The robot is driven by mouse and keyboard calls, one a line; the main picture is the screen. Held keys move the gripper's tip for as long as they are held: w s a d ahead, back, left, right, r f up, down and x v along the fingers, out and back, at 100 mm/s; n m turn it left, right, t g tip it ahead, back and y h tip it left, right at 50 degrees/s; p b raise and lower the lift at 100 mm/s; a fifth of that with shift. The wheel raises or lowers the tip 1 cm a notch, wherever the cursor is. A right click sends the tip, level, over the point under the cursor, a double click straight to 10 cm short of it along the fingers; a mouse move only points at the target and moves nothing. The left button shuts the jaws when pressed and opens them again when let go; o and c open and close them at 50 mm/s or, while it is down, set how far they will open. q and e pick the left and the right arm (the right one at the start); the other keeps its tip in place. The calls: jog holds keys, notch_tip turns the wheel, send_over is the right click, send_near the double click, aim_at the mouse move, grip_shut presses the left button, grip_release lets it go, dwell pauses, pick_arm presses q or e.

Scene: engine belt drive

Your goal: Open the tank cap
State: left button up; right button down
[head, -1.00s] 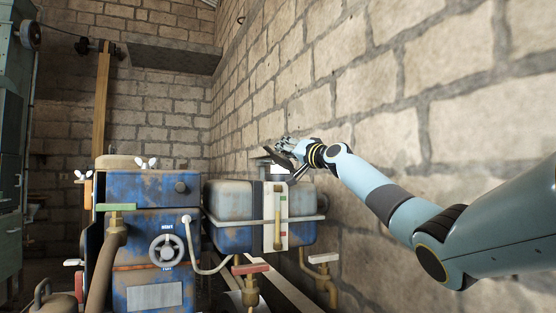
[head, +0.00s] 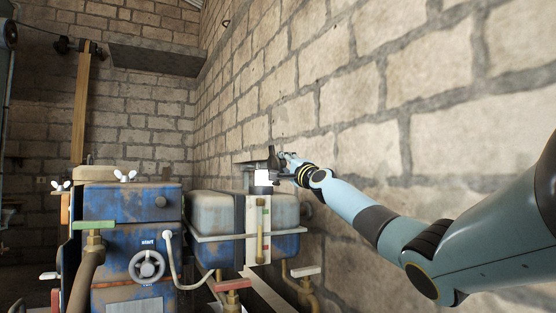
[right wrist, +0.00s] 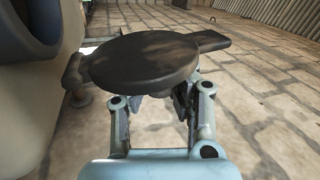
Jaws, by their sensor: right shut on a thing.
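The tank (head: 222,212), grey on top and blue below, stands beside the engine. A white filler neck (head: 263,178) rises from its top. The dark tank cap (head: 273,158) stands steeply tilted at the right of the neck, no longer lying flat over it. My right gripper (head: 283,165) reaches in from the right and is shut on the cap. In the right wrist view the cap (right wrist: 140,62) is a dark round disc with a flat tab, in front of my right gripper (right wrist: 160,95). The disc hides the fingertips and the exact grip. My left gripper is out of view.
The blue engine (head: 130,215) with a handwheel (head: 147,265) stands left of the tank. Red (head: 232,284) and white (head: 305,271) valve handles are in front below. The stone wall (head: 370,120) runs close behind the tank and arm.

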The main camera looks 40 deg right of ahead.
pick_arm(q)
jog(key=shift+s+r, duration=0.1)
pick_arm(e)
jog(key=shift+d+f+m, duration=0.15)
jog(key=shift+f+m, duration=0.15)
jog(key=shift+f, duration=0.55)
jog(key=c, duration=1.7)
grip_release()
jog(key=shift+c, duration=0.2)
jog(key=o, duration=0.5)
jog(key=shift+s+d+r, duration=0.25)
jog(key=shift+s+r, duration=0.1)
jog(key=shift+s, duration=0.4)
jog(key=shift+o, duration=0.9)
jog(key=shift+w+a+r, duration=0.1)
jog(key=shift+w+a, duration=0.05)
jog(key=shift+w, duration=0.2)
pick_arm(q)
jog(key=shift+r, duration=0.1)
pick_arm(e)
notch_tip(320, 180, up, 10)
